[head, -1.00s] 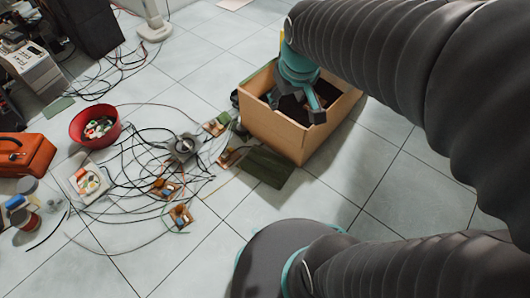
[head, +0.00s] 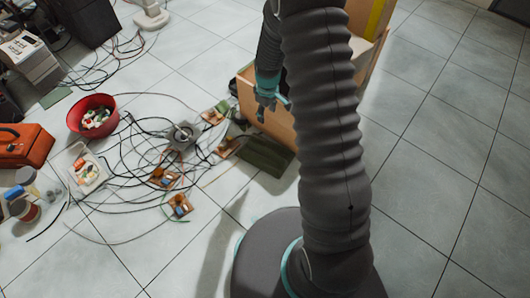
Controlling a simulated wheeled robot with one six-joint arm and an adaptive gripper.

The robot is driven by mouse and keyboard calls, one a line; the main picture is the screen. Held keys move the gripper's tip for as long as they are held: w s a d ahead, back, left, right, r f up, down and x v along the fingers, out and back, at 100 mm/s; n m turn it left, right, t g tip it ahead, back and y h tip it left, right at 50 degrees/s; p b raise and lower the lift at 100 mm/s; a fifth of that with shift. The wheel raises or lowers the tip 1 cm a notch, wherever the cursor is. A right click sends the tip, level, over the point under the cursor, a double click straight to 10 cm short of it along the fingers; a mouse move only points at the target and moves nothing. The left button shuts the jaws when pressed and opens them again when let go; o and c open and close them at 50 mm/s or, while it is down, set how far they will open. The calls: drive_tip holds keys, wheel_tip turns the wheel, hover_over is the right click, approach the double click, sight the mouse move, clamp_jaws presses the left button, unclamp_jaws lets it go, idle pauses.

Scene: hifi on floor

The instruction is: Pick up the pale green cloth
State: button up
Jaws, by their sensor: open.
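A small, flat, pale green piece (head: 56,97) lies on the floor at the far left, below the grey device; it looks like the cloth, but it is too small to be sure. A darker olive-green flat piece (head: 264,157) lies on the floor against the cardboard box. My gripper (head: 273,109) is open and empty, fingers pointing down. It hangs by the left side of the box, above the olive-green piece and well to the right of the pale green one.
The cardboard box (head: 246,97) stands behind my arm, partly hidden. Tangled black cables (head: 135,150) with small boards cover the middle left floor. A red bowl (head: 92,117), white tray (head: 87,168) and orange case (head: 25,145) stand left. The right floor is clear.

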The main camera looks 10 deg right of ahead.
drive_tip(key=n, duration=0.1)
hover_over(266, 149)
drive_tip(key=shift+g, duration=0.4)
wheel_tip(266, 149, down, 18)
drive_tip(key=shift+d+f+b, duration=0.1)
drive_tip(key=shift+f+b, duration=0.1)
drive_tip(key=shift+b, duration=0.25)
drive_tip(key=shift+a+f+b, duration=0.2)
drive_tip(key=shift+f+b, duration=0.2)
drive_tip(key=shift+f, duration=2.6)
clamp_jaws()
